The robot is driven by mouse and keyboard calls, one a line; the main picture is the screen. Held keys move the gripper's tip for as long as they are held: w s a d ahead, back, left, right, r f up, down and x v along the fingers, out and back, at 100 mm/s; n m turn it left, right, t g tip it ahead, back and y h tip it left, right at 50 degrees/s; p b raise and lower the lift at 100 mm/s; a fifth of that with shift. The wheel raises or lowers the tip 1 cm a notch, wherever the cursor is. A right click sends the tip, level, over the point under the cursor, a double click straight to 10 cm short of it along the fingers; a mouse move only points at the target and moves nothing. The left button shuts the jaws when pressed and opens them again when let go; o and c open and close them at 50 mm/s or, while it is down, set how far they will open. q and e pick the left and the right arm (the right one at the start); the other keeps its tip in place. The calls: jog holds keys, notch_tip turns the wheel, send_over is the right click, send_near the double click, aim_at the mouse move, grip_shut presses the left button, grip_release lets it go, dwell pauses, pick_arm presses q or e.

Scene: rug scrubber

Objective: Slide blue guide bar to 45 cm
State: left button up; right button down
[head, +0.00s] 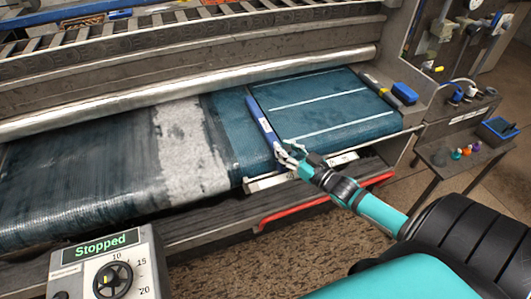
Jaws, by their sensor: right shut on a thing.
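The blue guide bar (262,118) lies across the teal belt (340,98), running from near the roller down to the front edge. My right gripper (285,152) is shut on the near end of the guide bar. Its arm comes in from the lower right. A white scale strip (270,181) runs along the front edge below the gripper; its marks are too small to read, and the arm partly covers it. My left gripper is not in view.
A red bar (300,208) runs along the machine's front below the scale. A control box (108,268) at lower left reads "Stopped" and has a dial. A small side table (458,160) with coloured items stands at right. A blue block (404,93) sits at the belt's right end.

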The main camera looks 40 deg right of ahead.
jog(key=d, duration=0.1)
jog(key=s+d, duration=0.1)
jog(key=d, duration=0.2)
jog(key=shift+s+d+f, duration=0.1)
jog(key=shift+s+f, duration=0.1)
jog(key=shift+f, duration=0.15)
jog(key=shift+w+a, duration=0.1)
jog(key=shift+a, duration=0.1)
jog(key=c, duration=1.5)
grip_release()
jog(key=o, duration=0.5)
jog(key=shift+s+d+r, duration=0.1)
jog(key=shift+s+r, duration=0.15)
jog(key=shift+s, duration=0.05)
jog(key=shift+w, duration=0.15)
jog(key=s, duration=0.4)
jog(key=s+d, duration=0.1)
jog(key=s, duration=0.7)
jog(key=shift+d, duration=0.4)
